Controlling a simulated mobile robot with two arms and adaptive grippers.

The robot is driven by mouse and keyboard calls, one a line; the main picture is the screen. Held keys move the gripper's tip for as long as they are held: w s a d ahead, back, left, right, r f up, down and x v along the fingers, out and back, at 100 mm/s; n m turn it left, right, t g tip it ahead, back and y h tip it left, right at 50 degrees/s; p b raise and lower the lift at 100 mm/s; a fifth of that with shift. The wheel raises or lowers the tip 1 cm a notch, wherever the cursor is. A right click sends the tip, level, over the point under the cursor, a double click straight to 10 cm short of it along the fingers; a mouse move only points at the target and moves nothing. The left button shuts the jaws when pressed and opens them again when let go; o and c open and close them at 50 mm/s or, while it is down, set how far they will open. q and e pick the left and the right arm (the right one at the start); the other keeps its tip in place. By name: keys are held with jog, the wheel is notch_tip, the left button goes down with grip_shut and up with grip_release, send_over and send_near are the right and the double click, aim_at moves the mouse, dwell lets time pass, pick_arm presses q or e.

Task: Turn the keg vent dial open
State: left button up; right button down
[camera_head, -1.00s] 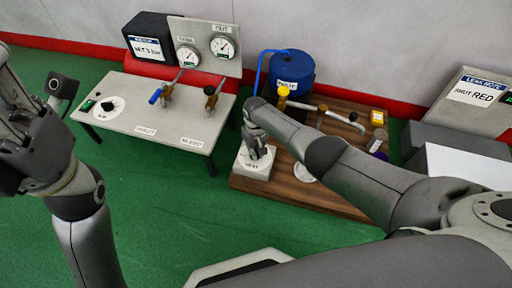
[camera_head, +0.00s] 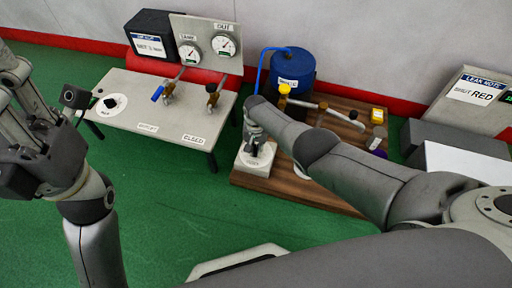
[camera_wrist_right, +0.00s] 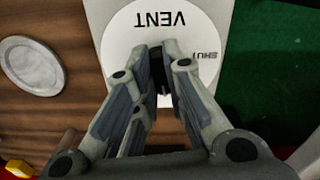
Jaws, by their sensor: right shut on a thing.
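The white vent block (camera_head: 251,163) sits on the left end of the wooden board. My right gripper (camera_head: 255,140) reaches straight down onto it. In the right wrist view the round white vent plate (camera_wrist_right: 190,38) shows the word VENT upside down and SHUT at its right. My right fingers (camera_wrist_right: 160,88) are closed together on the dark vent dial (camera_wrist_right: 160,72) at the plate's middle. The fingers hide most of the dial, so its pointing direction cannot be told. My left gripper (camera_head: 22,120) hangs at the left edge, partly cut off, away from the dial.
A blue keg (camera_head: 291,69) stands behind the block, with a yellow-topped valve (camera_head: 284,90) near it. A grey bench (camera_head: 140,115) with valves and two gauges (camera_head: 223,45) stands to the left. A grey disc (camera_wrist_right: 32,64) lies on the board beside the block.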

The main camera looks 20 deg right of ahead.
aim_at(256, 149)
dwell(0.4)
jog(key=c, duration=1.5)
grip_release()
jog(key=shift+w+r, duration=0.1)
jog(key=shift+r, duration=0.8)
notch_tip(256, 149, up, 10)
jog(key=shift+r, duration=0.1)
